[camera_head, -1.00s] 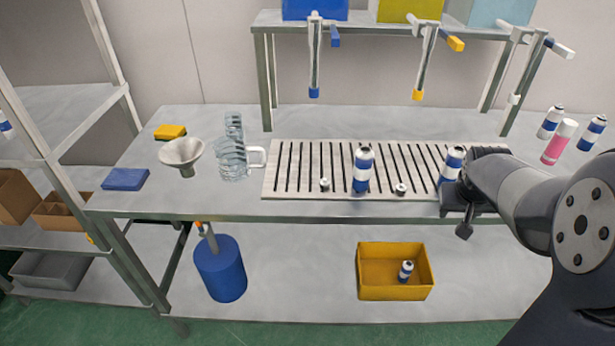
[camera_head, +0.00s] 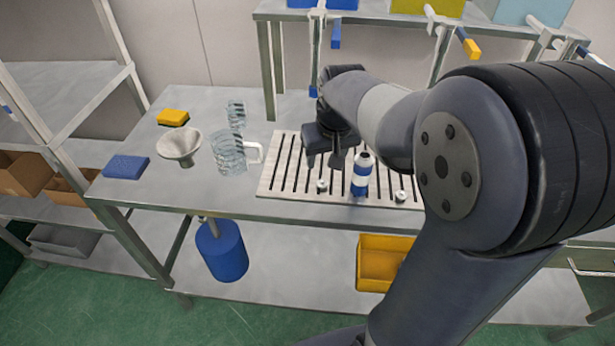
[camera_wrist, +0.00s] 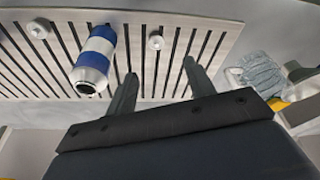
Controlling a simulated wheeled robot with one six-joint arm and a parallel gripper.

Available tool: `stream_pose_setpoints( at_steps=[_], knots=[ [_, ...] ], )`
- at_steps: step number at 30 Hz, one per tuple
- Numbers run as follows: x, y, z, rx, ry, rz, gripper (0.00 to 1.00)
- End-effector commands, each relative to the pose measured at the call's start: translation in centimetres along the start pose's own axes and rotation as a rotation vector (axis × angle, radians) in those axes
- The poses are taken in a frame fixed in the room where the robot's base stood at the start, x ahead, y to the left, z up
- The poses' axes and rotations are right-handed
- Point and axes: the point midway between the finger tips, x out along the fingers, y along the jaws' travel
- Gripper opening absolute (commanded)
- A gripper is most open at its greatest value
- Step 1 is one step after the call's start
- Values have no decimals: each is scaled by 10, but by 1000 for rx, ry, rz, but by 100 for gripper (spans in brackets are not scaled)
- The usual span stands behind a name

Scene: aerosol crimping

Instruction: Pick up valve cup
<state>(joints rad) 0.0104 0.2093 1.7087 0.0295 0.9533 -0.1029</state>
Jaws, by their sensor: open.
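Two small pale valve cups sit on the slatted rack (camera_head: 275,184). The left valve cup (camera_head: 321,186) also shows in the wrist view (camera_wrist: 155,42). The right valve cup (camera_head: 400,197) shows at the upper left of the wrist view (camera_wrist: 38,29). A blue-and-white can (camera_head: 361,174) stands between them; it also shows in the wrist view (camera_wrist: 95,60). My gripper (camera_head: 324,162) is open and empty, above the rack and near the left valve cup. In the wrist view its two fingers (camera_wrist: 160,72) are spread, with that cup beyond the gap between them.
A clear jug (camera_head: 229,152) and a funnel (camera_head: 179,146) stand left of the rack. A blue sponge (camera_head: 126,167) and a yellow one (camera_head: 173,117) lie further left. Hand tools hang from the overhead shelf (camera_head: 383,17). My arm hides the bench's right side.

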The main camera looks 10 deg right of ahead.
Motion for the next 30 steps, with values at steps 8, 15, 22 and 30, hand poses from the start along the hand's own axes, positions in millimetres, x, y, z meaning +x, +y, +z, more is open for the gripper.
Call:
stream_pose_setpoints(
  at_steps=[8,15,22,30],
  knots=[
    [43,0,1,0,-4,0,51],
    [61,2,1,1,-4,0,51],
    [92,4,2,1,-5,-1,51],
    [102,5,1,0,0,0,51]
  ],
)
